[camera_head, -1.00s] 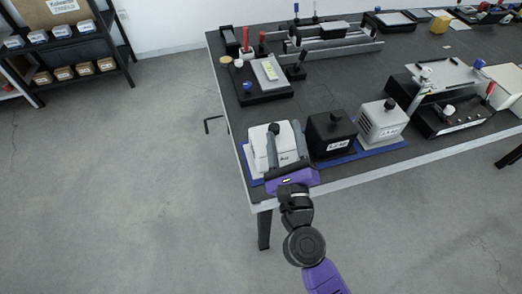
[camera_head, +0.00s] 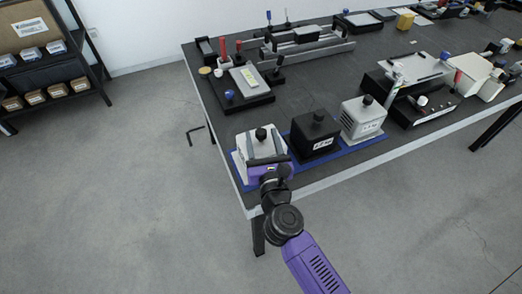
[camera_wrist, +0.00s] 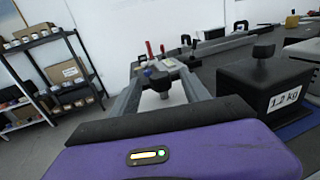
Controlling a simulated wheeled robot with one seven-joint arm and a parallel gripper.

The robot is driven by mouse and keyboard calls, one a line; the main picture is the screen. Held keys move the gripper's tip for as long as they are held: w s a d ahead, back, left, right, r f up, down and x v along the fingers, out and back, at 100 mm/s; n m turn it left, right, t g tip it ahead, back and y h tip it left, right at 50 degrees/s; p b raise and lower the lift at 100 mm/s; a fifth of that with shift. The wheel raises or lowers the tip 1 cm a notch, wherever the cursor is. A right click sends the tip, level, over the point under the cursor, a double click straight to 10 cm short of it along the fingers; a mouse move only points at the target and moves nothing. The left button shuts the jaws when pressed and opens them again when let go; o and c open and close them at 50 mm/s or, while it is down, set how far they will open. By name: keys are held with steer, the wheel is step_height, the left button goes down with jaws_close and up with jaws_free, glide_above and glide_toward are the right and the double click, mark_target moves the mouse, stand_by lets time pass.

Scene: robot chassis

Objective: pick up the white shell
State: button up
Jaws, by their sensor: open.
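The white shell (camera_head: 263,147) is a white box with a black knob on top. It stands at the left end of a blue mat at the table's near left corner. My gripper (camera_head: 260,136) is open, its two grey fingers reaching forward over or beside the shell from the near side. In the wrist view my gripper (camera_wrist: 160,76) has one finger on each side of the white shell (camera_wrist: 165,99) and its knob. The purple gripper body hides the shell's lower part there. I cannot tell whether the fingers touch it.
A black box (camera_head: 316,138) labelled as a weight stands close right of the shell, and a light grey box (camera_head: 362,119) stands beyond it. A black plate (camera_head: 240,91) with small parts lies behind.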

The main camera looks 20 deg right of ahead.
steer(key=shift+x, duration=1.25)
jaws_close()
steer(key=shift+r, duration=0.1)
stand_by(0.3)
